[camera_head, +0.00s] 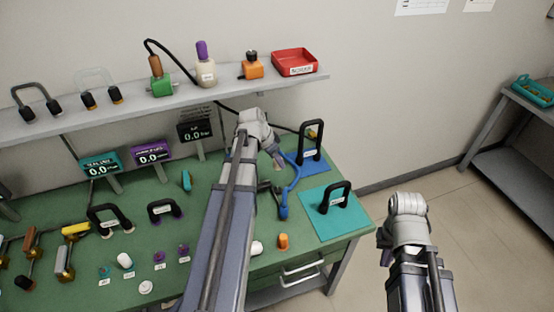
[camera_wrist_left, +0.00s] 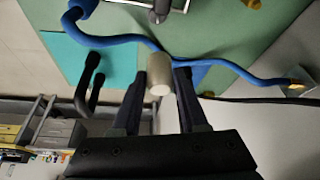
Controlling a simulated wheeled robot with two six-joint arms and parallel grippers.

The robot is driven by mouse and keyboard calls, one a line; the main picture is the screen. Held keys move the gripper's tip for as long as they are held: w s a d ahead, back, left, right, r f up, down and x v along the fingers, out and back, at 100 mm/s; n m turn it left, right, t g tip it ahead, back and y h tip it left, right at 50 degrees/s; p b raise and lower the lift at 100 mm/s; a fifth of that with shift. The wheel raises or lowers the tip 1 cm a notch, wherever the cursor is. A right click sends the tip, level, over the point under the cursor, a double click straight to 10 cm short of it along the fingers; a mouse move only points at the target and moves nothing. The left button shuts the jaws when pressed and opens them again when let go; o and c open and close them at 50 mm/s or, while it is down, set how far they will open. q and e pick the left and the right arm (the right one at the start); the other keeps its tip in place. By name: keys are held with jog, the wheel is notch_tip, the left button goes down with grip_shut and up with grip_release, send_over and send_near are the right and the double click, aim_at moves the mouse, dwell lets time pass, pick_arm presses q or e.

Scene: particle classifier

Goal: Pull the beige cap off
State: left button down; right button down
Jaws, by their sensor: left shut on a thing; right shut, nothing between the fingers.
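The beige cap (camera_wrist_left: 158,75) is a short, pale cylinder between the fingertips of my left gripper (camera_wrist_left: 160,80) in the left wrist view. The gripper is shut on it. In the head view my left gripper (camera_head: 277,160) hangs over the right part of the green table, beside a blue hose; the cap is hard to make out there. The hose (camera_wrist_left: 225,63) passes just behind the cap in the wrist view. I cannot tell whether the cap is still joined to anything. My right gripper (camera_head: 384,245) is shut and empty, low beyond the table's right edge.
A black handle stands on a blue mat (camera_head: 315,168) and another on a teal mat (camera_head: 314,228), right of my left gripper. An orange piece (camera_head: 283,241) stands near the front edge. A shelf (camera_head: 210,95) with a red tray (camera_head: 294,61) runs behind.

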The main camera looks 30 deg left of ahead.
pick_arm(q)
jog(key=shift+r+p, duration=0.85)
jog(key=shift+r, duration=0.15)
notch_tip(320, 180, up, 3)
jog(key=p, duration=0.3)
